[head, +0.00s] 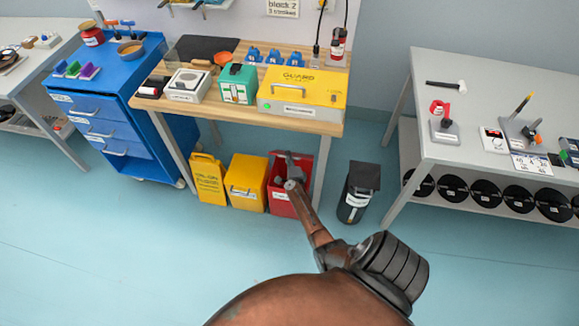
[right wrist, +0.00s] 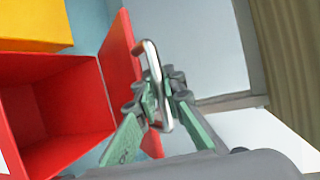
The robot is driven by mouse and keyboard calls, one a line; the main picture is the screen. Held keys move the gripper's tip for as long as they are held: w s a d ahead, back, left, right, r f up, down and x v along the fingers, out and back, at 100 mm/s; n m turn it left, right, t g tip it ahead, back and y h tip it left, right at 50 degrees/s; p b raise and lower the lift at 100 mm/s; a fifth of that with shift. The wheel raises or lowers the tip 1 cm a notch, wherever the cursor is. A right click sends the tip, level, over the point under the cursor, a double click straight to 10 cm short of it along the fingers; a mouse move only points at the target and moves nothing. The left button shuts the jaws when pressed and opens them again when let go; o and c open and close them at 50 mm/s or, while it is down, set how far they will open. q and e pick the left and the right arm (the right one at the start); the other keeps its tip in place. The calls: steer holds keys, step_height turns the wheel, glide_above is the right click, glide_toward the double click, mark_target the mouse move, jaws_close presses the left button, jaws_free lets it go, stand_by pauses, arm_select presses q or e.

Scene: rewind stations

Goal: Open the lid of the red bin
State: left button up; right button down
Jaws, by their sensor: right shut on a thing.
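The red bin (head: 276,206) stands on the floor under the wooden bench, at the right of a row of bins. In the right wrist view its open red inside (right wrist: 50,110) shows, and its red lid (right wrist: 120,62) stands raised away from the opening. My right gripper (head: 288,166) reaches to the bin's top and hides part of it in the head view. In the right wrist view the gripper (right wrist: 162,88) is shut on the lid's metal bar handle (right wrist: 151,58). My left gripper is not in view.
Two yellow bins (head: 210,182) (head: 247,184) stand left of the red bin. A black bin (head: 356,196) stands to its right, near a bench leg. The wooden bench top (head: 215,111) overhangs the bins. The floor in front is clear.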

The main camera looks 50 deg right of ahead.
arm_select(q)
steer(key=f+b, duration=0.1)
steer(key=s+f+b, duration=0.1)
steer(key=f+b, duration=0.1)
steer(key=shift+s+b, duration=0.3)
arm_select(e)
steer(key=w+d+r, duration=0.3)
steer(key=w+d, duration=0.1)
steer(key=d, duration=0.3)
steer(key=w+d+r, duration=0.4)
steer(key=w+d, duration=0.1)
steer(key=d, duration=0.1)
steer(key=shift+d+r, duration=0.2)
steer(key=shift+d, duration=0.15)
steer(key=c, duration=2.3)
jaws_free()
steer(key=shift+o, duration=1.4)
steer(key=shift+s+d, duration=0.1)
steer(key=shift+s, duration=0.05)
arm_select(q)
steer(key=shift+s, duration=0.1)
arm_select(e)
steer(key=v, duration=1.2)
steer(key=shift+f, duration=0.15)
